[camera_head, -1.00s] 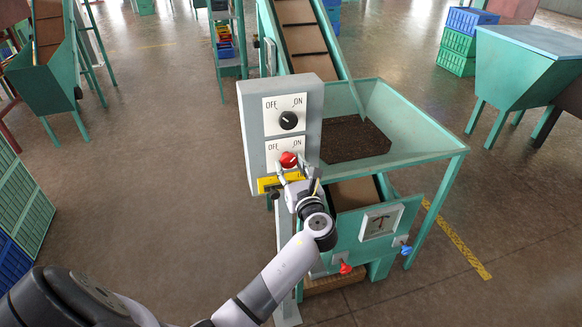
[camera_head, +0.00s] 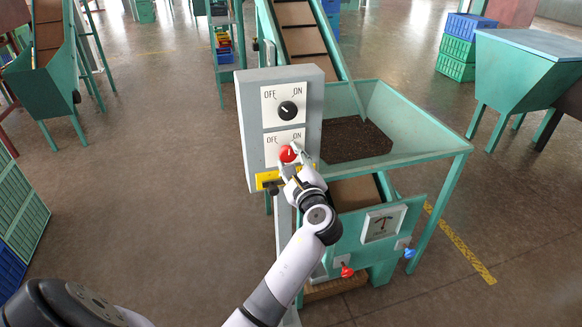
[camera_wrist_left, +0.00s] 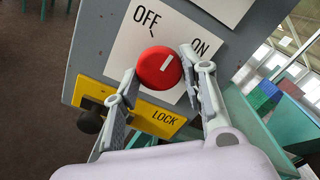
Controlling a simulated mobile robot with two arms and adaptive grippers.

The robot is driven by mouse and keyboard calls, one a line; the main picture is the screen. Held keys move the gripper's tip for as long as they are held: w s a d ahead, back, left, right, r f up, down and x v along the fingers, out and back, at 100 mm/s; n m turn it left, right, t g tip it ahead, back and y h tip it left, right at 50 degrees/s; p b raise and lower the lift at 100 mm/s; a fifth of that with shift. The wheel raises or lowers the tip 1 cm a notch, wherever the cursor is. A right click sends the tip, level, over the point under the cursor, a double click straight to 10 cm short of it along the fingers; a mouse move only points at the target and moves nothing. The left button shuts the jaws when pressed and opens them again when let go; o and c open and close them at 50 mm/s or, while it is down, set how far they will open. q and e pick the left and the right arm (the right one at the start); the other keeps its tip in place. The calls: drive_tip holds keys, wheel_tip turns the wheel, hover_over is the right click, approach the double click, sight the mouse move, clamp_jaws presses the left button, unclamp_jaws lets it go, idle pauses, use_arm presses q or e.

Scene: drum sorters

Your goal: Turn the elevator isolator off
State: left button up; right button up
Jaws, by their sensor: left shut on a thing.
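The red isolator knob (camera_head: 288,154) is on the lower white plate of the grey switch box (camera_head: 251,127), below OFF and ON labels. It also shows in the left wrist view (camera_wrist_left: 158,68). My left gripper (camera_head: 290,157) is shut on the red knob, with one finger on each side in the left wrist view (camera_wrist_left: 160,78). A yellow LOCK plate (camera_wrist_left: 162,120) with a black knob (camera_wrist_left: 90,122) is just below. My right gripper is not in view.
A black knob (camera_head: 288,110) on the upper plate also has OFF and ON labels. A green hopper (camera_head: 415,125) with dark material stands right behind the box. Below are a gauge (camera_head: 382,224), a red valve (camera_head: 346,271) and a blue valve (camera_head: 409,253). Floor left of the box is clear.

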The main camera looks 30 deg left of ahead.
use_arm(q)
drive_tip(key=n+b, duration=0.4)
drive_tip(key=n, duration=0.1)
drive_tip(key=shift+f+n, duration=0.2)
drive_tip(key=shift+n, duration=0.1)
drive_tip(key=shift+r+n+b, duration=0.2)
drive_tip(key=shift+n+b, duration=1.55)
drive_tip(key=shift+n, duration=0.25)
drive_tip(key=o, duration=1.2)
drive_tip(key=shift+r, duration=0.1)
